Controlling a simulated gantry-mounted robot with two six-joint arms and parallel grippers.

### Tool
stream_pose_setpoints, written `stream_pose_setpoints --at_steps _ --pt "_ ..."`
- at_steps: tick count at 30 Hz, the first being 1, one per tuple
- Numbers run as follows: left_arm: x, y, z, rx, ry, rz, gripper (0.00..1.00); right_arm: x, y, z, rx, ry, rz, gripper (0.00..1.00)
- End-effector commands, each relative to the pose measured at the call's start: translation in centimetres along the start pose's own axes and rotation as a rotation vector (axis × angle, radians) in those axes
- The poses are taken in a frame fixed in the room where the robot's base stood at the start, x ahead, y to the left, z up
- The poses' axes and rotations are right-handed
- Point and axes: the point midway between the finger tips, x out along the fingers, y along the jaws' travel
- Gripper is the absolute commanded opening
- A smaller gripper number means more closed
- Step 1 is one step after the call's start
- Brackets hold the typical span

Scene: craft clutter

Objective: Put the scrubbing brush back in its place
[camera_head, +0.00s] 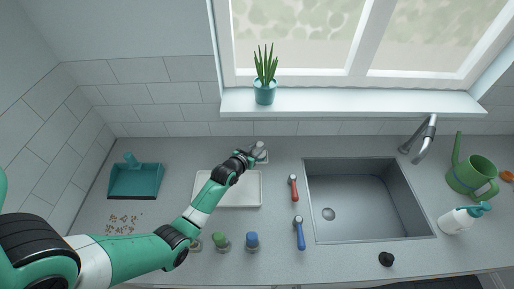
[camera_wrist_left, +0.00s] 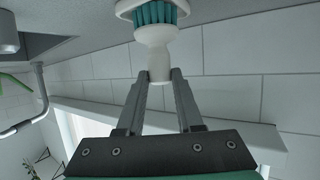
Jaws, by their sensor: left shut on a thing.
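The scrubbing brush (camera_wrist_left: 155,36) has a white handle and teal bristles and shows at the top of the left wrist view. In the head view a small pale part of it (camera_head: 262,157) shows near the wall, behind the white tray (camera_head: 228,204). My left gripper (camera_head: 257,153) is shut on the brush handle; its fingers (camera_wrist_left: 159,76) close around the handle's end in the left wrist view. I cannot tell whether the brush touches the counter. My right gripper is not in view.
A teal dustpan (camera_head: 136,182) and crumbs (camera_head: 124,221) lie left. Green (camera_head: 222,242) and blue-topped (camera_head: 252,241) items stand in front. A spray bottle (camera_head: 458,220) and watering can (camera_head: 470,180) stand right.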

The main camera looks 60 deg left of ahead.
Motion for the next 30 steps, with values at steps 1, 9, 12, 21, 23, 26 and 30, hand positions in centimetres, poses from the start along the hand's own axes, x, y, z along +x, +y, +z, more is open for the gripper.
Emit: stream_pose_setpoints --at_steps 1,9,12,21,23,26,30 --pt "0.1 0.0 0.2 0.000 0.001 0.000 0.00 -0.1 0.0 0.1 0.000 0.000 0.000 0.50" --pt "0.2 0.0 0.5 0.000 0.001 0.000 0.39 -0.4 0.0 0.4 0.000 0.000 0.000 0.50" --pt "0.2 0.0 0.5 0.000 0.001 0.000 0.57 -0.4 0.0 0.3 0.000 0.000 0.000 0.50" --pt "0.2 0.0 0.5 0.000 -0.001 0.000 0.70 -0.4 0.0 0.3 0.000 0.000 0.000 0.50" --pt "0.2 0.0 0.5 0.000 -0.001 0.000 0.70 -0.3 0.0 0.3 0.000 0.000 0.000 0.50" --pt "-0.4 0.0 0.5 0.000 -0.001 0.000 0.70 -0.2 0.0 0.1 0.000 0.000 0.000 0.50" --pt "-2.6 0.0 0.4 0.000 -0.001 0.000 0.70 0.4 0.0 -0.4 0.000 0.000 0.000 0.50"
